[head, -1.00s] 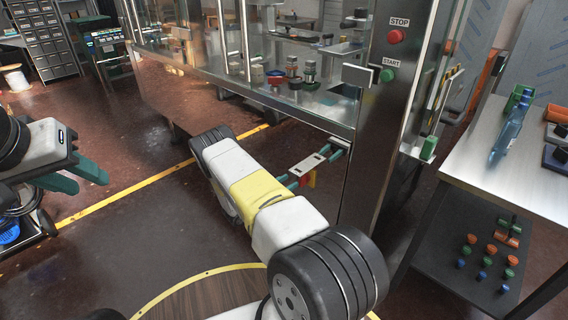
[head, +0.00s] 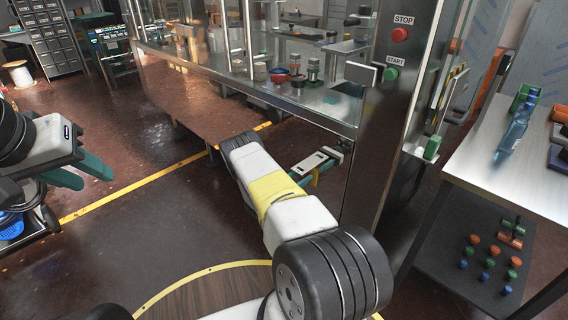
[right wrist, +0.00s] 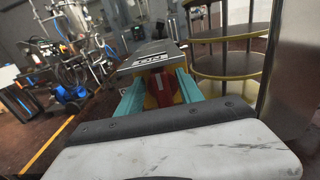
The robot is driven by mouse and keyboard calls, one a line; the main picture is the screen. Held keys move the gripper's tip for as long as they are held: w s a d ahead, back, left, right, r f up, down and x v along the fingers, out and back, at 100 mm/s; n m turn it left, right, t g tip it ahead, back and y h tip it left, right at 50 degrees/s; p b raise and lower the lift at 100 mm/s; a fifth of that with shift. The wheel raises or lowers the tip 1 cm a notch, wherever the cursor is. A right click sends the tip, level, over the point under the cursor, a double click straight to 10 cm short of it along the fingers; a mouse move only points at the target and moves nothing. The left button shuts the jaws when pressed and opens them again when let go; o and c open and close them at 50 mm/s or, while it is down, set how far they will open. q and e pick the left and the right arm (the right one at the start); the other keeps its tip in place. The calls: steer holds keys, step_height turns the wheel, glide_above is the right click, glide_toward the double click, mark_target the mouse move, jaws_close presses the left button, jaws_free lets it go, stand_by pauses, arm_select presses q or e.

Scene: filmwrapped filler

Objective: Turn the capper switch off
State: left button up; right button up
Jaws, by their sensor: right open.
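The capper switch shows in the right wrist view as a red handle (right wrist: 163,84) on a yellow body under a grey labelled plate (right wrist: 152,58). In the head view its pale-topped plate (head: 312,160) juts out low beside the steel machine post. My right gripper (head: 318,165) is open, with its teal fingers on either side of the switch; the right wrist view shows the red handle between them (right wrist: 160,88). Whether a finger touches it I cannot tell. My left gripper (head: 80,172) is open and empty at the left. The handle's exact position is partly hidden.
The steel post (head: 380,130) carries a red STOP button (head: 400,34) and a green START button (head: 390,74). A steel table (head: 490,185) with a bottle (head: 513,130) stands at the right. A round shelved stand (right wrist: 225,67) is near the fingers.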

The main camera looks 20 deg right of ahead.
steer(key=shift+c, duration=0.4)
jaws_close()
steer(key=shift+w+a+f+n, duration=0.15)
steer(key=shift+w+f+n, duration=0.15)
steer(key=shift+n, duration=2.65)
steer(key=shift+w+a+f+n, duration=0.1)
steer(key=shift+w+f+n, duration=0.2)
steer(key=shift+n, duration=2.7)
steer(key=shift+w+a+f+n, duration=0.15)
steer(key=shift+w+f+n, duration=0.15)
steer(key=shift+n, duration=2.65)
steer(key=shift+o, duration=0.4)
jaws_free()
